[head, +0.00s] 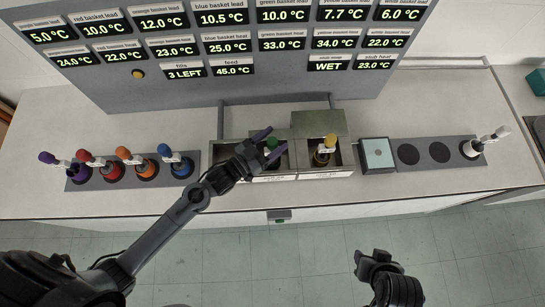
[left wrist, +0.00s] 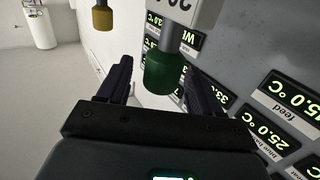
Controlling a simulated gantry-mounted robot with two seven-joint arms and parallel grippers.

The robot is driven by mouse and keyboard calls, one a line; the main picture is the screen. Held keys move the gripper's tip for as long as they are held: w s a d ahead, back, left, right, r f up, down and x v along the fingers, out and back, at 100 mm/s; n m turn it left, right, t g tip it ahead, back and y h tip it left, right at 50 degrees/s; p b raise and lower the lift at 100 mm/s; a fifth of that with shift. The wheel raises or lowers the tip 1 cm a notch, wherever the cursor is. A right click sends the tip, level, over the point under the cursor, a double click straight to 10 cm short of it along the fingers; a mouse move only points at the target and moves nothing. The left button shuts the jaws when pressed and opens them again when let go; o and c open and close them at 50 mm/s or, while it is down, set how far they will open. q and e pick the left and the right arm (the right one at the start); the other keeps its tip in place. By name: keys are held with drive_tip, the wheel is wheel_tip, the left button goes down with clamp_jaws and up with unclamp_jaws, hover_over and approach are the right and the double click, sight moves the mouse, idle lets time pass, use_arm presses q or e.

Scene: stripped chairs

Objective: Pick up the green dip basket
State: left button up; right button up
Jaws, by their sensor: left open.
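The green dip basket (head: 271,143) stands in the middle bath, its green knob showing at the top. The knob also shows in the left wrist view (left wrist: 166,72), with a dark stem beyond it and a white tag beside it. My left gripper (head: 270,141) is open over the bath. Its fingers lie on either side of the green knob, with visible gaps and no clear contact. The basket's lower part is hidden. My right gripper (head: 372,258) is over the floor in front of the bench, away from the basket; its jaw opening is unclear.
The yellow basket (head: 325,150) stands in the bath just to the right. Purple, red, orange and blue baskets sit in a rack (head: 120,184) at left. A white basket (head: 483,141) stands at far right. A display panel (head: 240,80) rises behind the baths.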

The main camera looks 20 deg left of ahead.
use_arm(q)
drive_tip(key=shift+c, duration=0.3)
clamp_jaws()
drive_tip(key=shift+r, duration=0.1)
